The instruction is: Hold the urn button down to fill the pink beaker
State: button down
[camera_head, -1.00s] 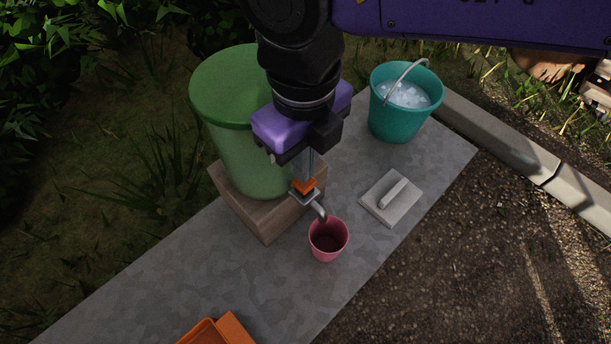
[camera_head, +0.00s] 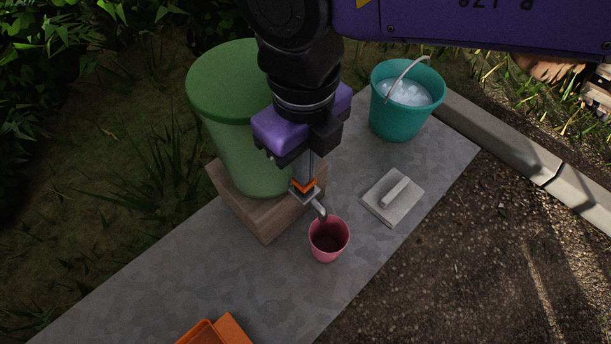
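The green urn (camera_head: 243,150) stands on a wooden block at the left of the grey slab. Its orange button (camera_head: 304,184) sits on the metal tap (camera_head: 315,203) at the urn's front. The pink beaker (camera_head: 329,240) stands upright on the slab under the spout, its inside dark; I cannot tell how full it is. My gripper (camera_head: 306,172) points down, with its fingertips at the button, apparently touching it. The fingers are partly hidden by the purple gripper body, and their spacing is unclear. No stream from the spout can be made out.
A teal bucket (camera_head: 385,119) of ice stands at the back right. A grey plate with a handle (camera_head: 393,198) lies right of the beaker. An orange tray (camera_head: 232,329) is at the front edge. The wooden block (camera_head: 262,222) holds the urn up. The slab between is clear.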

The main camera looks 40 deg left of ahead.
jog(key=shift+f+b, duration=0.6)
jog(key=shift+b, duration=0.3)
dwell(0.4)
jog(key=shift+r, duration=0.15)
dwell(2.1)
jog(key=shift+r+p, duration=0.65)
jog(key=shift+r, duration=0.5)
jog(key=shift+r+p, duration=1.3)
jog(key=shift+r, duration=1.2)
jog(key=shift+s, duration=0.1)
